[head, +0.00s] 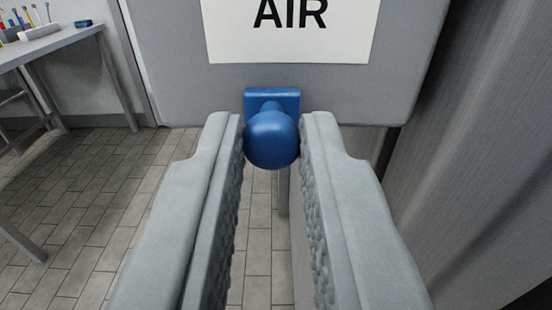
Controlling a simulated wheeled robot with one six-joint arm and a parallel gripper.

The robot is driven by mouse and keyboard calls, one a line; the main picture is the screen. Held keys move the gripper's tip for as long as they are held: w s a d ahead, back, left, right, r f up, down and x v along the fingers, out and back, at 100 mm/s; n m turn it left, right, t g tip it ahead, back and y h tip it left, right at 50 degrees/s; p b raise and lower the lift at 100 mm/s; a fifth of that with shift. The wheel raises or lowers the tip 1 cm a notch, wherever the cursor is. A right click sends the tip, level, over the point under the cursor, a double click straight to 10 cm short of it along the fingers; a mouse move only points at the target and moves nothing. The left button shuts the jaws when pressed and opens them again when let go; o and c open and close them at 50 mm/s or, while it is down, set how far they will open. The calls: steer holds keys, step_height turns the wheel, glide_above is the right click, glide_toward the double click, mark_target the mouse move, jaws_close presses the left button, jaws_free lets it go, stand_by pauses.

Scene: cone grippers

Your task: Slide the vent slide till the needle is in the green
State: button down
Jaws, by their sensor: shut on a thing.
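A blue round knob (272,139) on a square blue base sits at the lower edge of a grey panel (180,90), in the middle of the head view. My gripper (272,140) is shut on the knob, with one finger on its left side and one on its right. I take the knob to be the handle of the vent slide, but the slide's track does not show. A white label (290,45) reading "AIR" is on the panel above the knob. No gauge, needle or green zone is in view.
A grey table (50,42) with a holder of coloured tools (38,31) stands at the far left. A grey upright surface (480,150) is close on the right. Tiled floor (90,190) lies open below and to the left.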

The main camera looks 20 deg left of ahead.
steer(key=shift+s+a, duration=0.1)
steer(key=shift+a, duration=0.25)
steer(key=c, duration=1.4)
jaws_free()
steer(key=shift+d, duration=0.1)
steer(key=shift+o, duration=0.2)
steer(key=v, duration=1.7)
steer(key=shift+s, duration=0.2)
steer(key=shift+d+r, duration=0.1)
steer(key=shift+r, duration=0.05)
steer(key=s+d+r+m+h, duration=0.1)
steer(key=s+d+r+h, duration=0.1)
steer(key=s+d+r, duration=0.3)
steer(key=s+d+r+m+h, duration=0.2)
steer(key=s+d+r, duration=0.4)
steer(key=s, duration=0.7)
steer(key=shift+d+r+h, duration=0.3)
steer(key=shift+r+h, duration=0.2)
steer(key=shift+r, duration=0.05)
